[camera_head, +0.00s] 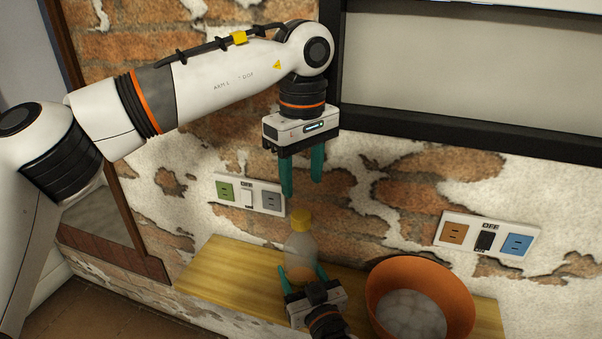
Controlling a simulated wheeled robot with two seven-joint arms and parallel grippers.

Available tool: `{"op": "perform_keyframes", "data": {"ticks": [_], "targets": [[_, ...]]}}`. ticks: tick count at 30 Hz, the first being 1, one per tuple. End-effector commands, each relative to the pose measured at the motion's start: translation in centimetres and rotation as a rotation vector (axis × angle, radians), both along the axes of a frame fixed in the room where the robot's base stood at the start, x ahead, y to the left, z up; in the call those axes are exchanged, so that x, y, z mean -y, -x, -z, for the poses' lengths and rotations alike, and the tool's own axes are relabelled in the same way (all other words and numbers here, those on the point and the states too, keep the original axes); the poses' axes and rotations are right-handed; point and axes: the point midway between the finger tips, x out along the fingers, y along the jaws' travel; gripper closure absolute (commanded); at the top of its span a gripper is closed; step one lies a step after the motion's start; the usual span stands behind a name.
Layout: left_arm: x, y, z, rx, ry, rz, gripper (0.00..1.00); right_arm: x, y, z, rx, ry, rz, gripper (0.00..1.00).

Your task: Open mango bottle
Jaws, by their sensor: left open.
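The mango bottle (301,252) stands upright on the wooden shelf, with a yellow cap (301,220) on top. Its body looks clear, with orange-yellow contents low down. My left gripper (302,189) points down above the cap and a little apart from it. Its teal fingers are open and empty. My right gripper (301,270) comes from the bottom of the view. Its fingers lie on either side of the bottle's lower body; I cannot tell whether they press on it. The gripper's body hides the bottle's base.
An orange bowl (379,302) sits on the wooden shelf (222,268), right of my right gripper. The brick wall behind carries a left socket panel (248,195) and a right one (487,237). The shelf's left end is clear.

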Motion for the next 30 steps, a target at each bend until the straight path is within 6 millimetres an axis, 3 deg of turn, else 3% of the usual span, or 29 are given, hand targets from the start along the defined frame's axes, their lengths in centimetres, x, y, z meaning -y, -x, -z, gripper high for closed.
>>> {"op": "perform_keyframes", "data": {"ticks": [6, 12, 17, 30], "targets": [[-0.1, 0.0, 0.0, -0.002, 0.002, 0.421, 0.51, 0.0, 0.0, 0.1, -0.001, 0.002, 0.000, 1.00], [-0.1, -0.1, 0.1, -0.001, 0.002, 0.609, 0.51, 0.0, 0.0, 0.1, -0.001, 0.002, 0.000, 1.00], [-0.2, -0.1, 1.1, -0.002, 0.002, 0.639, 0.51, 0.0, 0.0, 0.1, -0.001, 0.002, 0.000, 1.00], [-0.2, -0.1, 7.2, -0.002, 0.002, 0.636, 0.51, 0.0, 0.0, 0.1, -0.002, 0.002, 0.000, 1.00]]}}
